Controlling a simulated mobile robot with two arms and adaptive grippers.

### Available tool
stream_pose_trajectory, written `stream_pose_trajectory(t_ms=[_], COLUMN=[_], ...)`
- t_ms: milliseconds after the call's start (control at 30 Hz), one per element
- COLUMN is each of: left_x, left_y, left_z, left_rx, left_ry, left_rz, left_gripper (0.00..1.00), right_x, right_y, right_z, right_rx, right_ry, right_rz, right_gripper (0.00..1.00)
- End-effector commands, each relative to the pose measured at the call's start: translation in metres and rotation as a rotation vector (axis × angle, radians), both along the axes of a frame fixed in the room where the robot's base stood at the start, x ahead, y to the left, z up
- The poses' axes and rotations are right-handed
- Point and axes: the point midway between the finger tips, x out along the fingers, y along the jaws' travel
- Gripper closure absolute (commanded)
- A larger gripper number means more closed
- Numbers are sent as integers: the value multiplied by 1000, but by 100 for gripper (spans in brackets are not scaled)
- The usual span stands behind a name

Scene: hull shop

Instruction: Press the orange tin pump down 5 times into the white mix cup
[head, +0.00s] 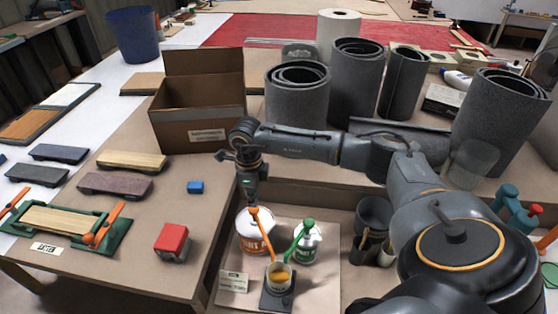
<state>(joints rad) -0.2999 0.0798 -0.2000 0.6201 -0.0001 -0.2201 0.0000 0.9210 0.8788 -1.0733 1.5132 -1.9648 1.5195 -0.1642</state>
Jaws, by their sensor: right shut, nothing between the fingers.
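The white tin with an orange label (246,244) stands on a pale board in the recess of the bench. Its orange pump (262,230) rises from the lid and its spout reaches toward the white mix cup (279,278). The cup stands upright on a dark scale (264,300), with something amber inside. My right gripper (252,200) points down, shut and empty, right above the orange pump's head. I cannot tell whether it touches the pump. My left gripper is out of view.
A second tin (310,250) with a green pump (303,235) stands close on the right. A cardboard box (200,115) and grey rolls (358,85) stand behind. A red block (172,240) and a blue block (196,187) lie on the left bench.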

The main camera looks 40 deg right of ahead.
Motion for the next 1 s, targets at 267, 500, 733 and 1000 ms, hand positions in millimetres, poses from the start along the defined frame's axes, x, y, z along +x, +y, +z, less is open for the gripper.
stream_pose_trajectory(t_ms=[267,500,733,1000], left_x=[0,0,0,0], left_y=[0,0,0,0], left_z=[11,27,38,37], left_rx=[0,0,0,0], left_ry=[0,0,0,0], left_rz=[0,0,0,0], left_gripper=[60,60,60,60], right_x=[0,0,0,0], right_y=[0,0,0,0], right_z=[16,41,60,60], right_rx=[1,0,0,0], right_ry=[-2,-1,-1,0], right_rz=[0,0,0,0], right_gripper=[100,100,100,100])
